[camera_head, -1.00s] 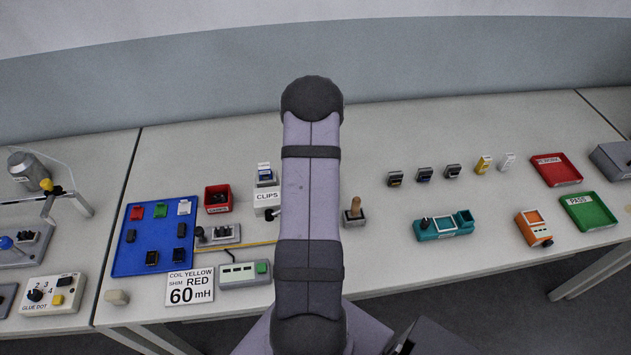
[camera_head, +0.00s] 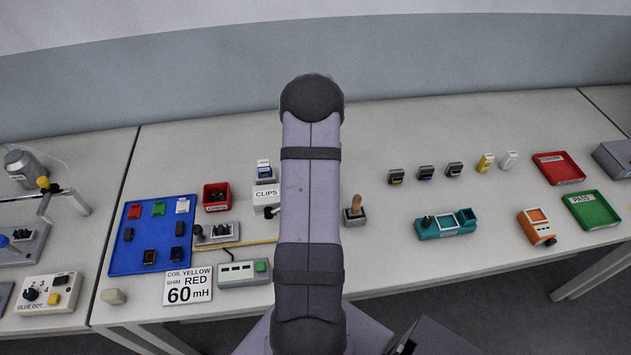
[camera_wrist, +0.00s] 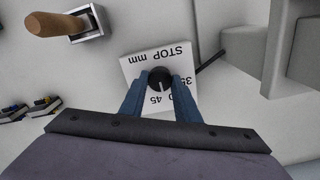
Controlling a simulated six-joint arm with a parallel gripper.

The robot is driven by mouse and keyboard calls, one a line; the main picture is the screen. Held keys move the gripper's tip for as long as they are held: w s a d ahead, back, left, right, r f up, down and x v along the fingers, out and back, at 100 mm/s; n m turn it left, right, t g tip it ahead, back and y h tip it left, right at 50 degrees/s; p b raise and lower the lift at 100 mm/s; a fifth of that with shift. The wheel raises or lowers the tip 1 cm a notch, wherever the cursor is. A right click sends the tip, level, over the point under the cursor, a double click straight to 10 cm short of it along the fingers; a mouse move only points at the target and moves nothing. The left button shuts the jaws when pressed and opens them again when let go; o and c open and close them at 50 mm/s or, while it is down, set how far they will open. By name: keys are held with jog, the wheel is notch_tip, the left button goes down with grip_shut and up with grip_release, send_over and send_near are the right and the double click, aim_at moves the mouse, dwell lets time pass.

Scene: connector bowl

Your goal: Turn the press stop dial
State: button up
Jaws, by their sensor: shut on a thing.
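The press stop dial is a dark round knob (camera_wrist: 160,80) on a white plate (camera_wrist: 152,59) marked "STOP mm" with numbers, seen in the wrist view. A light pointer mark shows on the knob. My gripper (camera_wrist: 160,88) has its two blue fingers on either side of the knob and is shut on it. Some numbers on the plate are hidden by the fingers and knob. In the head view my arm covers the middle of the table, and the dial and gripper are hidden behind it.
A wooden-handled tool (camera_wrist: 58,24) stands in a grey holder close by; it also shows in the head view (camera_head: 355,208). Grey blocks (camera_wrist: 255,45) stand right of the plate in the wrist view. A blue tray (camera_head: 120,245) and sign (camera_head: 188,287) lie left.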

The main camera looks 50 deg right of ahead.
jog(key=shift+n+b, duration=0.4)
jog(key=shift+n, duration=1.6)
jog(key=o, duration=1)
jog(key=shift+o, duration=0.2)
jog(key=shift+r+b, duration=1.25)
jog(key=shift+r, duration=2.45)
